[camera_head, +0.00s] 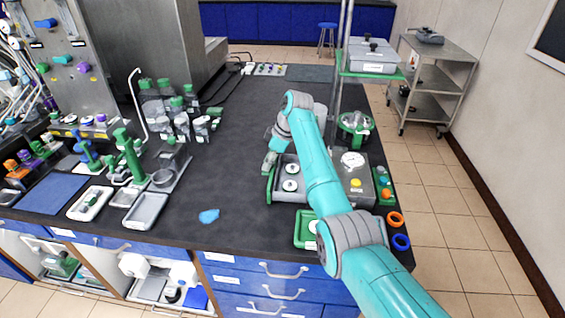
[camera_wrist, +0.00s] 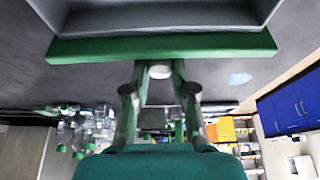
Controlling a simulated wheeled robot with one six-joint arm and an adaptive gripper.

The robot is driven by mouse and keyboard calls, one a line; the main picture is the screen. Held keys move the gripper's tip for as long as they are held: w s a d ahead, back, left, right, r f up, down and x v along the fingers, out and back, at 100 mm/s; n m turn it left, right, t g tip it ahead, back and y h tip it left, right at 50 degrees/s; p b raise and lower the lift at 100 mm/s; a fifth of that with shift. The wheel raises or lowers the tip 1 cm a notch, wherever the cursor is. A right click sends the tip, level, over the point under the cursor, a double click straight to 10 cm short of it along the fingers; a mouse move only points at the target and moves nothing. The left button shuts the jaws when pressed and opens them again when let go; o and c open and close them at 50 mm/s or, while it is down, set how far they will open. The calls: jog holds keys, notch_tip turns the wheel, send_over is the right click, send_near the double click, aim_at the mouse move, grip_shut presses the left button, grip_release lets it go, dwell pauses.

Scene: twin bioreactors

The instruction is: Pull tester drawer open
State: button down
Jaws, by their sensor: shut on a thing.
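The tester (camera_head: 366,183) is a grey box with a round gauge on the black bench. Its grey drawer (camera_head: 281,198) sticks out to the left, with its inside showing and two white round pieces in it. The drawer's green front (camera_wrist: 90,48) crosses the top of the wrist view, with the grey tray behind it. My gripper (camera_head: 268,161) is at that front, and its two fingers (camera_wrist: 160,75) are shut on the pale drawer handle (camera_wrist: 160,71). My arm hides part of the tester and drawer.
Bare bench top (camera_head: 225,165) lies left of the drawer. A blue patch (camera_head: 209,216) lies near the front edge, and a green tray (camera_head: 304,229) is in front of the tester. Bottles (camera_head: 172,112) and a green-clamped stand (camera_head: 130,155) stand further left.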

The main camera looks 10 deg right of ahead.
jog(key=c, duration=0.9)
grip_release()
jog(key=shift+c, duration=0.2)
jog(key=v, duration=1.2)
